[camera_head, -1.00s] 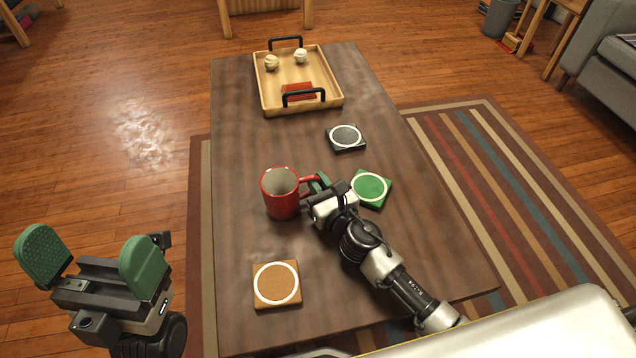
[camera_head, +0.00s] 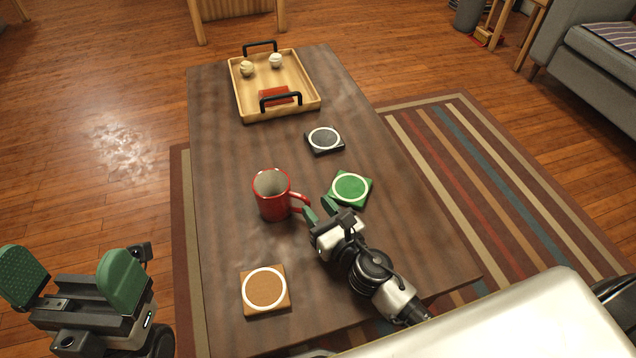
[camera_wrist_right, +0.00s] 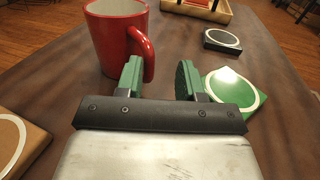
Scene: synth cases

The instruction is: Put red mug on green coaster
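The red mug (camera_head: 271,199) stands upright on the brown table, left of the green coaster (camera_head: 337,197) and apart from it. The coaster is flat, with a white ring and nothing on it. My right gripper (camera_head: 319,211) is open beside the mug's handle. In the right wrist view, the mug (camera_wrist_right: 118,40) is ahead at left, and its handle is close to the left fingertip of the gripper (camera_wrist_right: 160,78); contact is unclear. The green coaster (camera_wrist_right: 245,100) lies right of the fingers. My left gripper (camera_head: 70,282) is open and empty, off the table's left side.
A brown coaster (camera_head: 250,306) lies near the table's front, and a black coaster (camera_head: 312,150) lies behind the green one. A wooden tray (camera_head: 240,104) with two pale balls and a red block stands at the back. The table's left side is bare.

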